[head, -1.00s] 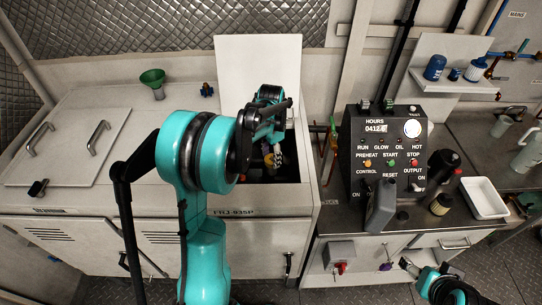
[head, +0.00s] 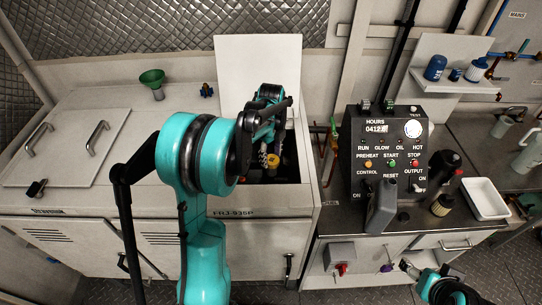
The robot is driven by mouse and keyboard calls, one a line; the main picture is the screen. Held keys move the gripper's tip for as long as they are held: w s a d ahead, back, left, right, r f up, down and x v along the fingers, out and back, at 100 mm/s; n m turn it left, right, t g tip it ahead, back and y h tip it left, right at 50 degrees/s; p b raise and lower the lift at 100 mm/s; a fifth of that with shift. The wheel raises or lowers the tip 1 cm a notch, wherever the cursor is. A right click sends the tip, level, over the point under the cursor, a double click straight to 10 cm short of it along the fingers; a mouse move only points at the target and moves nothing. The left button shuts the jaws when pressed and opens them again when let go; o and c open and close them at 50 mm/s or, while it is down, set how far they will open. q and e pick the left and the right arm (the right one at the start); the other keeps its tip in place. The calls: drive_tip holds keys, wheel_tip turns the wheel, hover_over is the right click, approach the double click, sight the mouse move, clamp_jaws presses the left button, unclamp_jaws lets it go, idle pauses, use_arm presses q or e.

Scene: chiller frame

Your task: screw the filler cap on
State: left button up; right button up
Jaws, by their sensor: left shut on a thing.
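My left arm reaches over the front of the cabinet into its open bay (head: 290,168). My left gripper (head: 271,155) is inside the bay, pointing down, and is shut on a small yellow cap (head: 273,161), which appears to be the filler cap. The filler neck under it is hidden by the gripper and the dark bay, so I cannot tell whether the cap sits on it. My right gripper (head: 407,267) is low at the right, away from the bay, and its finger state is unclear.
The raised lid (head: 258,70) stands behind the bay. A green funnel (head: 152,79) stands on the cabinet top at left. On the right bench are a control box (head: 388,150), a grey jug (head: 381,207), a dark bottle (head: 441,204) and a white tray (head: 484,198).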

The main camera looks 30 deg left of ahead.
use_arm(q)
drive_tip(key=o, duration=1.2)
drive_tip(key=shift+o, duration=0.2)
drive_tip(key=n, duration=0.4)
drive_tip(key=shift+s+n, duration=0.1)
drive_tip(key=shift+n, duration=0.3)
drive_tip(key=n, duration=1)
drive_tip(key=shift+s+d, duration=0.1)
drive_tip(key=shift+s, duration=0.05)
drive_tip(key=shift+c, duration=0.2)
